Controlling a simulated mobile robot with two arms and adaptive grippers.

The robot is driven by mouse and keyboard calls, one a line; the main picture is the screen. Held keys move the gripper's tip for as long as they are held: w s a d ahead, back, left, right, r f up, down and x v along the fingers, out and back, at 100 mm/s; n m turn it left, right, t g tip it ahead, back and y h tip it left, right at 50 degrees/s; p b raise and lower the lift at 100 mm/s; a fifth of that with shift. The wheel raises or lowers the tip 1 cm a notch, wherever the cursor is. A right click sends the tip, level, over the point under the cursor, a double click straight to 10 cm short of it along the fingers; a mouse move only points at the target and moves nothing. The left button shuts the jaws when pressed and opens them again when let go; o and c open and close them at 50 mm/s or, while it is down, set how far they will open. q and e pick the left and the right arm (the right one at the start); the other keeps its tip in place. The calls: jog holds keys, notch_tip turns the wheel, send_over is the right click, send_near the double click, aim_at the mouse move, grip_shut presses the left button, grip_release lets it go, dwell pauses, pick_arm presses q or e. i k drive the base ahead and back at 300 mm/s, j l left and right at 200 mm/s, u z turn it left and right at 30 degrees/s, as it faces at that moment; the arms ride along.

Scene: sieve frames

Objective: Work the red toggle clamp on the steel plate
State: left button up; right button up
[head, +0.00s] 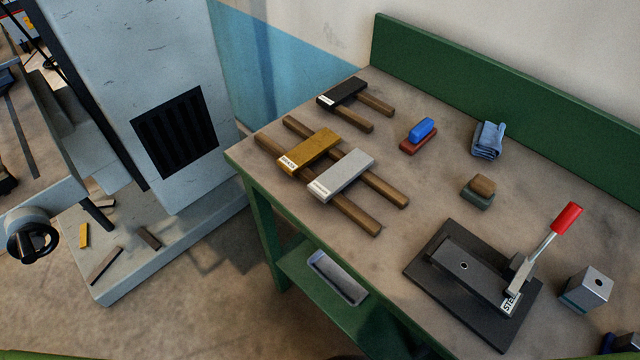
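The toggle clamp stands on the dark steel plate (424,274) at the front right of the bench. Its red handle grip (567,218) is at the top of a bare metal lever (540,247), which tilts up to the right. A dark bar (465,265) with a round hole runs across the plate to the lever's foot. A white label with black letters, partly readable, is at the bar's right end. Neither of my grippers shows in the head view.
The green-edged bench (390,230) also holds sharpening blocks on wooden rails (350,170), a blue-and-red block (421,130), a folded blue cloth (488,140), two stacked small blocks (481,187) and a metal block (587,289) close right of the plate. A grey machine (150,90) stands left.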

aim_at(572, 211)
jog(key=z, duration=0.75)
